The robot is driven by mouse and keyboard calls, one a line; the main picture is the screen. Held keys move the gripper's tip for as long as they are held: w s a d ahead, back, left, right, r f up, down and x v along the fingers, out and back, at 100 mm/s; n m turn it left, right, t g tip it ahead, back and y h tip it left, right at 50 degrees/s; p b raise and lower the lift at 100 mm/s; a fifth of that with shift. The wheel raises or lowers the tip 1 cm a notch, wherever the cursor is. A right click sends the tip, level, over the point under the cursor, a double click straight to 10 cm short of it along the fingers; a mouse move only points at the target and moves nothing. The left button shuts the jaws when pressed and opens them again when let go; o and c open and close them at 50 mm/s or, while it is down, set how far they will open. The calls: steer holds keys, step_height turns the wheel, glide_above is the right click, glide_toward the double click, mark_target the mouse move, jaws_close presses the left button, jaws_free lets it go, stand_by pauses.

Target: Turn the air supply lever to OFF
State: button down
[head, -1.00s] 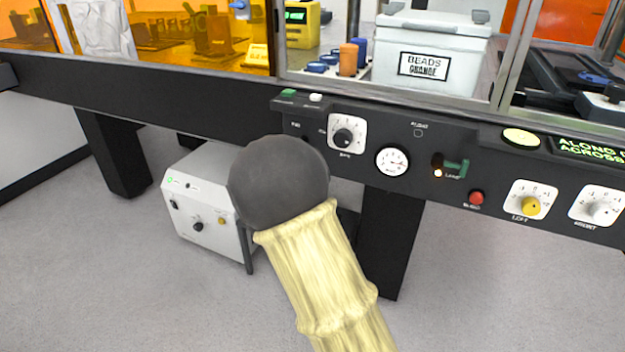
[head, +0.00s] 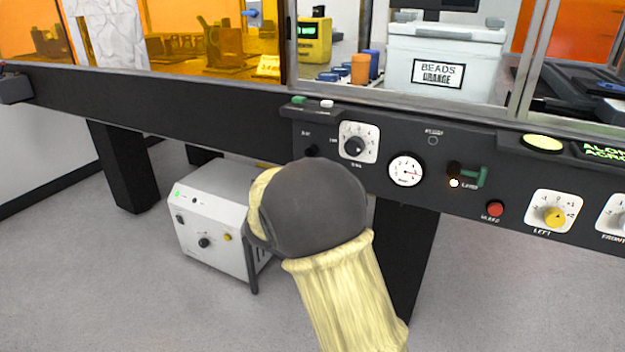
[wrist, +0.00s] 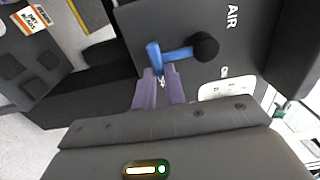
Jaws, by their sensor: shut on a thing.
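The air supply lever (wrist: 170,54) is a blue handle on a black round pivot, on a dark panel marked AIR, in the wrist view. The handle runs from the pivot to the side away from the AIR lettering. An ON mark shows partly beside it. No OFF mark is readable. My gripper (wrist: 159,84), with purple fingers, is shut on the handle's outer end. In the head view the black pivot (head: 312,150) shows at the panel's left end. My arm hides the handle and gripper there.
A white floor unit (head: 212,222) stands below. Dark table legs flank it.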

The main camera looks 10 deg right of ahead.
steer(key=c, duration=1.5)
jaws_free()
steer(key=shift+o, duration=0.2)
steer(key=p+v, duration=0.4)
steer(key=v, duration=1.3)
steer(key=shift+a, duration=0.15)
